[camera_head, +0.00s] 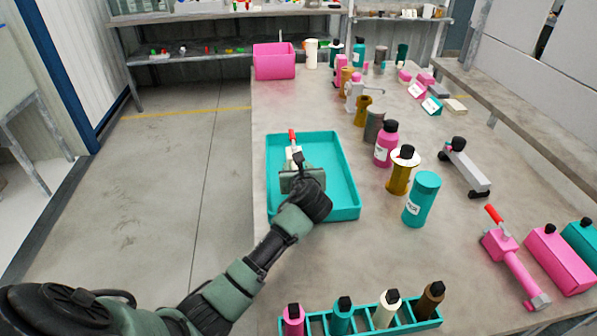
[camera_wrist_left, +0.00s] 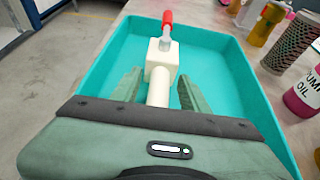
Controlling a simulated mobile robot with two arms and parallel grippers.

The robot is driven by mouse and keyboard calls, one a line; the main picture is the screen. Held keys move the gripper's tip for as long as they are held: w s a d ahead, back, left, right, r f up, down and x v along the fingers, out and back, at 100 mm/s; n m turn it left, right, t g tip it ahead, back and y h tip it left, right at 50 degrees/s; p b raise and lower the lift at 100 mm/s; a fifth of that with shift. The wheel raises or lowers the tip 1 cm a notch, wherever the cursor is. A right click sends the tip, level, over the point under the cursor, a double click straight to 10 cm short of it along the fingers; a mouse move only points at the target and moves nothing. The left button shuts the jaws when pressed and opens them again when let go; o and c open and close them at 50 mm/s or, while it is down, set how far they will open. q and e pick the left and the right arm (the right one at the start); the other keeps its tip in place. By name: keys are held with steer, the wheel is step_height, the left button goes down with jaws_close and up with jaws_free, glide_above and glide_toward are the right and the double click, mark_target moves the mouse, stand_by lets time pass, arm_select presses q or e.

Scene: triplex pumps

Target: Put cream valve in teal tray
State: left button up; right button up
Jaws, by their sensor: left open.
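The cream valve (camera_wrist_left: 162,62) has a block body, a round pipe end and a red handle. It is in the teal tray (camera_wrist_left: 232,62), and in the head view the valve (camera_head: 293,150) shows over the left part of the tray (camera_head: 345,185). My left gripper (camera_wrist_left: 158,88) is open, with one finger on each side of the valve's pipe and a gap on both sides. In the head view the left gripper (camera_head: 299,178) is over the tray and hides part of the valve. My right gripper is not in view.
Bottles stand right of the tray, including a pink one (camera_head: 386,145) and a teal one (camera_head: 421,200). A pink valve (camera_head: 512,262) lies at the right. A teal rack (camera_head: 365,323) with small bottles is at the front. A pink bin (camera_head: 274,62) stands at the back.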

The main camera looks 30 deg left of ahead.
arm_select(q)
steer(key=p+v, duration=0.1)
steer(key=v, duration=1.1)
